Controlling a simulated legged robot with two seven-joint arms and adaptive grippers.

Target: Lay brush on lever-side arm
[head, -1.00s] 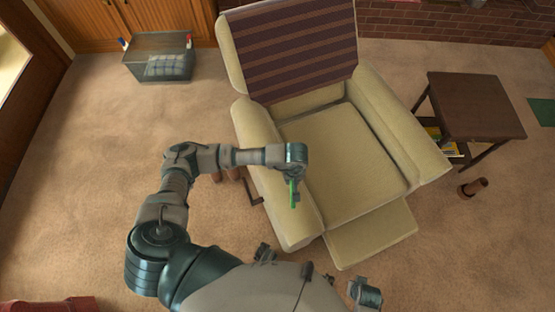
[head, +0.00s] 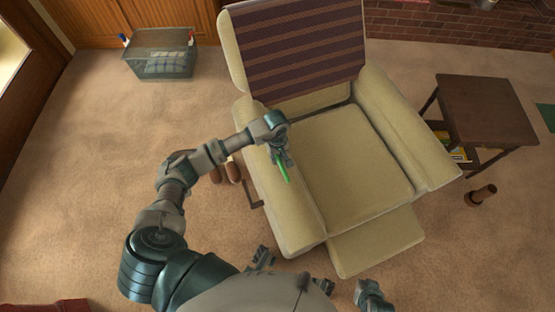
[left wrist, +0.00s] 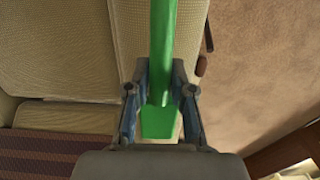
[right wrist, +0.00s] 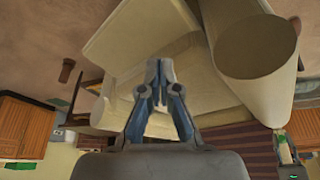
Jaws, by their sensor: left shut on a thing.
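The brush (head: 284,168) is a green bar held by my left gripper (head: 280,155), over the armrest on the left of the armchair. This lever-side arm (head: 287,218) has a dark lever (head: 253,204) low on its outer side. In the left wrist view the fingers (left wrist: 160,100) close around the wide end of the brush (left wrist: 162,40). It lies along the length of the armrest (left wrist: 130,35). I cannot tell whether it touches the fabric. In the right wrist view my right gripper (right wrist: 160,85) has its fingers together, empty, in front of the armchair.
The armchair seat (head: 355,160) is bare, and a striped cloth (head: 295,50) covers its back. A dark side table (head: 487,110) and a brown cylinder (head: 480,195) stand to the right. A clear bin (head: 160,55) stands at the back left. The carpet left of the chair is mostly clear.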

